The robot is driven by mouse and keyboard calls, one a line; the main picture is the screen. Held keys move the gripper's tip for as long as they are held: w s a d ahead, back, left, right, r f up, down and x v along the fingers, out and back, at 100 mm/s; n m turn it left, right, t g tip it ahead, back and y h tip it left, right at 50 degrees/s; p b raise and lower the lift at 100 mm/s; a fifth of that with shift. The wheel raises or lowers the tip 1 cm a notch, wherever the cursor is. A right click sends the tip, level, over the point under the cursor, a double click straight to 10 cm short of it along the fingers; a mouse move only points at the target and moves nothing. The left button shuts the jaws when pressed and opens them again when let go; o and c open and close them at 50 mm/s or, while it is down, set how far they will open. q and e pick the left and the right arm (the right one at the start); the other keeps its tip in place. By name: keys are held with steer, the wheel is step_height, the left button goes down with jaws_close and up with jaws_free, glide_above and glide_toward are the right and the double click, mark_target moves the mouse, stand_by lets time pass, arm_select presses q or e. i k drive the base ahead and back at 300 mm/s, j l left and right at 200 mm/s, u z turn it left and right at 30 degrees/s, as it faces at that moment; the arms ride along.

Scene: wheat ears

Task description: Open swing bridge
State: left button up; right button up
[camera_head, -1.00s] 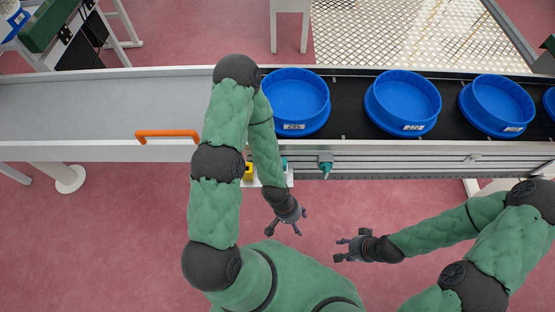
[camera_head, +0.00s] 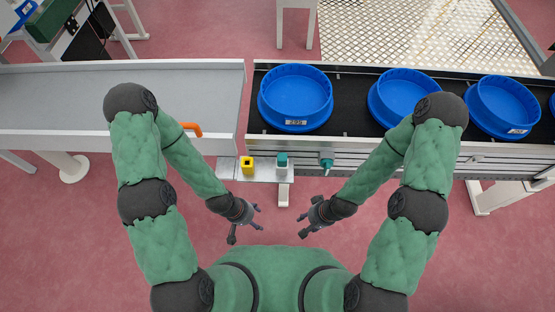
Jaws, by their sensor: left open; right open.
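The swing bridge is the grey flat section (camera_head: 60,90) at the left, with white side rails and an orange handle (camera_head: 190,129) on its front side. My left forearm hides part of the handle. A narrow gap separates the bridge's right end from the black conveyor. My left gripper (camera_head: 245,229) is open and empty, in front of and below the bridge's right end. My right gripper (camera_head: 305,224) is open and empty, in front of the conveyor's left end. Neither gripper touches the bridge or the handle.
Blue round tubs with labels, such as the nearest one (camera_head: 296,98), stand on the black conveyor (camera_head: 262,118). A small bracket below the gap carries a yellow block (camera_head: 248,165) and a teal-topped part (camera_head: 282,160). A teal knob (camera_head: 326,165) sits on the conveyor's front. Open red floor lies in front.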

mark_target(51, 106)
steer(key=u, duration=1.75)
